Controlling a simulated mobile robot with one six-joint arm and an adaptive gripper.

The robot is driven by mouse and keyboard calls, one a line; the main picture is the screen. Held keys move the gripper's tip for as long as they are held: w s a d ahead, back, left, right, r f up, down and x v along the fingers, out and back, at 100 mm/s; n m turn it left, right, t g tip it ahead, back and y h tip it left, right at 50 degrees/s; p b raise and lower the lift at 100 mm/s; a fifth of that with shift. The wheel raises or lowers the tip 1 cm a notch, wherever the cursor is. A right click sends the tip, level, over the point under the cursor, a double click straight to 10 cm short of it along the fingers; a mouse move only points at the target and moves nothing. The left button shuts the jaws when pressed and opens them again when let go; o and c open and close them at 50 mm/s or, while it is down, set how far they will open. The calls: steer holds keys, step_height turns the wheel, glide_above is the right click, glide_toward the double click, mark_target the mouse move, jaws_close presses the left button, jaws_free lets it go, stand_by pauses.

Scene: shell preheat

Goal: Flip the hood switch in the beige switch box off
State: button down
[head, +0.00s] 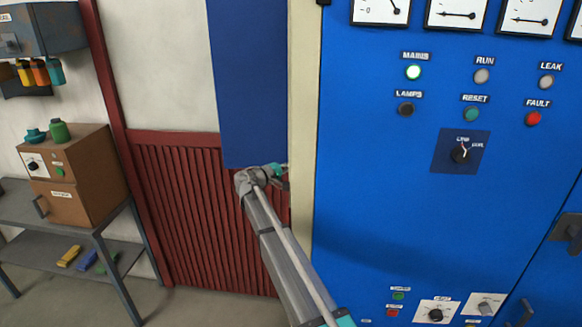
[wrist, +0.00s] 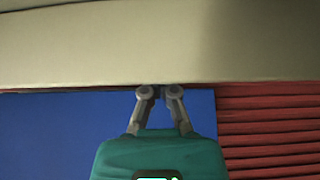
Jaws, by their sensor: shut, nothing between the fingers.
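I see no beige switch box and no switch labelled hood in either view. My gripper (head: 283,176) is shut and empty, in front of the edge between a dark blue panel and a beige upright strip (head: 303,110). In the wrist view my gripper's fingertips (wrist: 160,92) are close together, near the border of a blue surface and a beige surface (wrist: 150,40). I cannot tell whether they touch it.
A large blue cabinet (head: 400,200) with gauges, lamps and knobs stands on the right. A dark blue panel (head: 248,80) hangs before red slatted boards (head: 180,210). On the left, a brown box (head: 90,175) stands on a grey shelf, below a blue-grey wall box (head: 48,30).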

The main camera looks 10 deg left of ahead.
steer(key=w+a+r+p+v, duration=0.1)
steer(key=a+v, duration=0.1)
steer(key=v, duration=1)
steer(key=shift+w+a, duration=0.15)
steer(key=shift+a, duration=0.1)
steer(key=shift+r, duration=0.1)
